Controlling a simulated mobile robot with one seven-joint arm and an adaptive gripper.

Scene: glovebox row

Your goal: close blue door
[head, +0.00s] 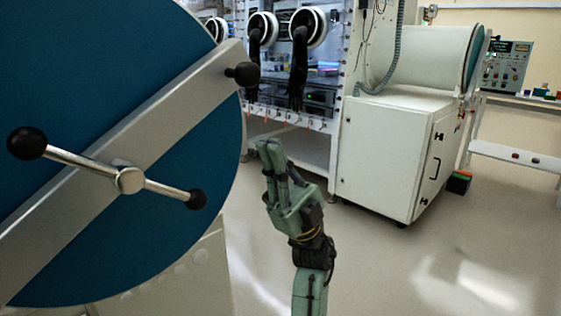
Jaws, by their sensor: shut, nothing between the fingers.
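The blue door (190,173) is a large round disc filling the left of the head view, cut off by the picture's edge. A grey metal bar (75,190) crosses it diagonally, with a black knob (243,74) at its upper end. A silver two-armed handle (130,180) with black ball ends sits on the bar. My gripper (265,148) is shut and empty, pointing up, just right of the door's edge in the picture. I cannot tell whether it touches the door. How far the door stands open is also unclear.
A glovebox with black gloves (298,70) stands behind. A white cabinet (392,150) carries a white cylinder (430,58) at centre right. A white bench (515,157) and a control panel (506,66) are at far right. The floor (440,250) at lower right is clear.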

